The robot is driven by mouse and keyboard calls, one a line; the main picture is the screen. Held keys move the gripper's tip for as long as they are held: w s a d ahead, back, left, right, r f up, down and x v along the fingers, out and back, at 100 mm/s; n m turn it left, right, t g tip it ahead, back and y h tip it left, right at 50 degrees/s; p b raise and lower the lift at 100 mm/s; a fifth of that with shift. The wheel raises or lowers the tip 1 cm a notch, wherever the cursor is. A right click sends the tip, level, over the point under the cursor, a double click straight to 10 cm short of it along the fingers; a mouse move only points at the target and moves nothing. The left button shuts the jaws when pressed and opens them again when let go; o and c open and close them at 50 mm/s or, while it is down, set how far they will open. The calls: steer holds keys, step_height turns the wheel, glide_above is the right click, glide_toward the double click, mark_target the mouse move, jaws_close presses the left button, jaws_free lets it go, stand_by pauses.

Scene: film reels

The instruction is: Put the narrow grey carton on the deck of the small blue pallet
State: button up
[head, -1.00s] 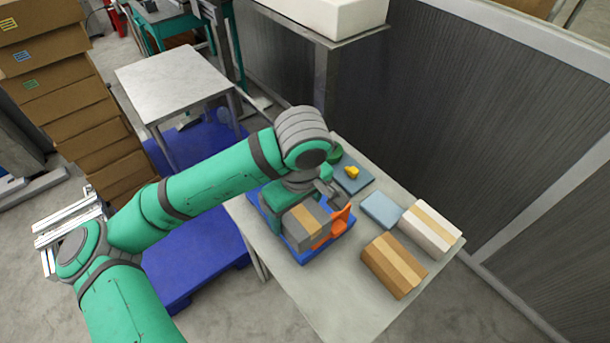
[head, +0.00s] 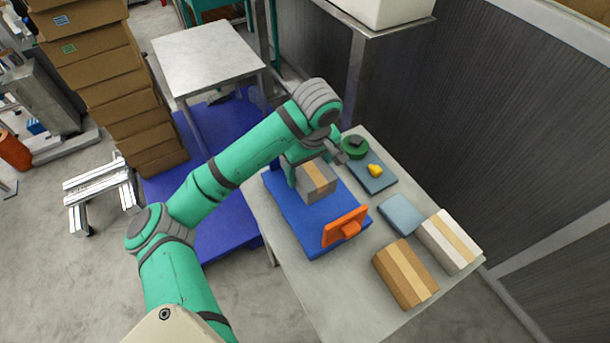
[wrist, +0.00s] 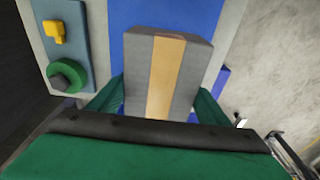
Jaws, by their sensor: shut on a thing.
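The narrow grey carton (head: 309,187) has a tan strip along its top and also shows in the wrist view (wrist: 139,70). My gripper (head: 304,168) is shut on it, with a green finger on each side of the carton in the wrist view (wrist: 158,100). The carton is over the far end of the small blue pallet (head: 312,228), which also shows in the wrist view (wrist: 205,16). I cannot tell whether the carton's underside touches the deck.
An orange bracket-like piece (head: 344,228) stands at the pallet's near right end. To the right are a blue-grey board (head: 385,184) with a yellow piece (head: 374,170), a green round item (head: 354,147), a blue-grey box (head: 400,214), a tan carton (head: 396,275) and a white carton (head: 440,246).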

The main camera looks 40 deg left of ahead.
mark_target(306, 170)
steer(key=f, duration=0.1)
steer(key=w+a, duration=0.1)
steer(key=a+f, duration=0.1)
steer(key=shift+w+f, duration=0.25)
steer(key=shift+f, duration=0.1)
steer(key=shift+w+a+f, duration=0.1)
steer(key=shift+a+f, duration=0.05)
steer(key=shift+f, duration=1.6)
steer(key=shift+f, duration=0.1)
steer(key=o, duration=1.5)
steer(key=shift+c, duration=0.2)
steer(key=r, duration=0.3)
steer(key=d+r, duration=0.1)
steer(key=r, duration=0.7)
steer(key=shift+d+r, duration=0.15)
steer(key=shift+s+d+r, duration=0.1)
steer(key=shift+s+r, duration=0.2)
steer(key=shift+r, duration=0.15)
